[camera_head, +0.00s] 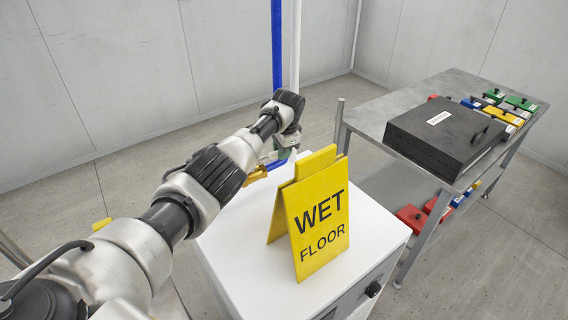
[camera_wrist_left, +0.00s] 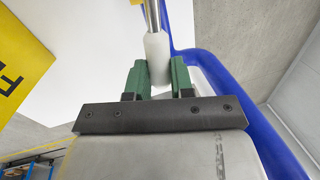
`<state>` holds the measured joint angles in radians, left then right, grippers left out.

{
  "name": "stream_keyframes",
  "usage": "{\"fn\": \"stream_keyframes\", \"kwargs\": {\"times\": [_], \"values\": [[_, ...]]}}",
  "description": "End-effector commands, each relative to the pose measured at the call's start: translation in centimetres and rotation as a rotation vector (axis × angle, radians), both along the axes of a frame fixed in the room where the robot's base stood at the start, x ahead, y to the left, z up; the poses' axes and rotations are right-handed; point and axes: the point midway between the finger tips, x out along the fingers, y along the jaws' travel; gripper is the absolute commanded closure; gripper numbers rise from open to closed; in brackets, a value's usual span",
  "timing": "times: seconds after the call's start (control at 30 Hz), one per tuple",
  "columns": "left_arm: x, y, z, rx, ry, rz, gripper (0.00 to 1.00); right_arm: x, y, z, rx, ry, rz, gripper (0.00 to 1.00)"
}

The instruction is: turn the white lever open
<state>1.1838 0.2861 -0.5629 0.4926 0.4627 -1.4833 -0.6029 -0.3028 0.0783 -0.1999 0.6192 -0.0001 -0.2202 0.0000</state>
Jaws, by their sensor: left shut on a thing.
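The white lever (camera_wrist_left: 157,52), a white sleeve on a metal rod, shows in the left wrist view. It sits between the green fingers of my left gripper (camera_wrist_left: 155,82), which are shut on it. In the head view my left arm reaches from the lower left to the far side of the white cabinet, with the left gripper (camera_head: 287,140) pointing down there. The lever is mostly hidden by the gripper in that view. My right gripper is not in view.
A yellow wet floor sign (camera_head: 318,215) stands on the white cabinet (camera_head: 235,240), close to my left arm. Blue (camera_head: 277,45) and white (camera_head: 295,50) pipes rise behind the gripper. A metal table (camera_head: 385,97) with a black case (camera_head: 440,135) stands at right.

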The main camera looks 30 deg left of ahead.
Motion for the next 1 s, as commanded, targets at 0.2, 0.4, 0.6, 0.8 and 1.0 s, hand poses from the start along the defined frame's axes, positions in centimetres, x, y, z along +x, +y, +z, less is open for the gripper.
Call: {"fn": "stream_keyframes", "kwargs": {"times": [0.2,0.4,0.6,0.8,1.0], "values": [[0.6,0.8,-0.4,-0.002,-0.003,0.103,1.00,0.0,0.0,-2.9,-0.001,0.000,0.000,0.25],[0.8,1.2,-0.1,-0.001,0.000,0.149,1.00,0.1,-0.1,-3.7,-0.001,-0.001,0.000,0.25],[0.8,1.3,0.0,-0.001,0.000,0.160,1.00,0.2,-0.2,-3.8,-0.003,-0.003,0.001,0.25],[0.8,1.3,0.0,0.000,0.000,0.161,1.00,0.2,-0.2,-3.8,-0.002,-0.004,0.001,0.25],[0.8,1.4,0.0,0.000,0.000,0.160,0.59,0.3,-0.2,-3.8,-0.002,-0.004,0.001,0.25]]}}
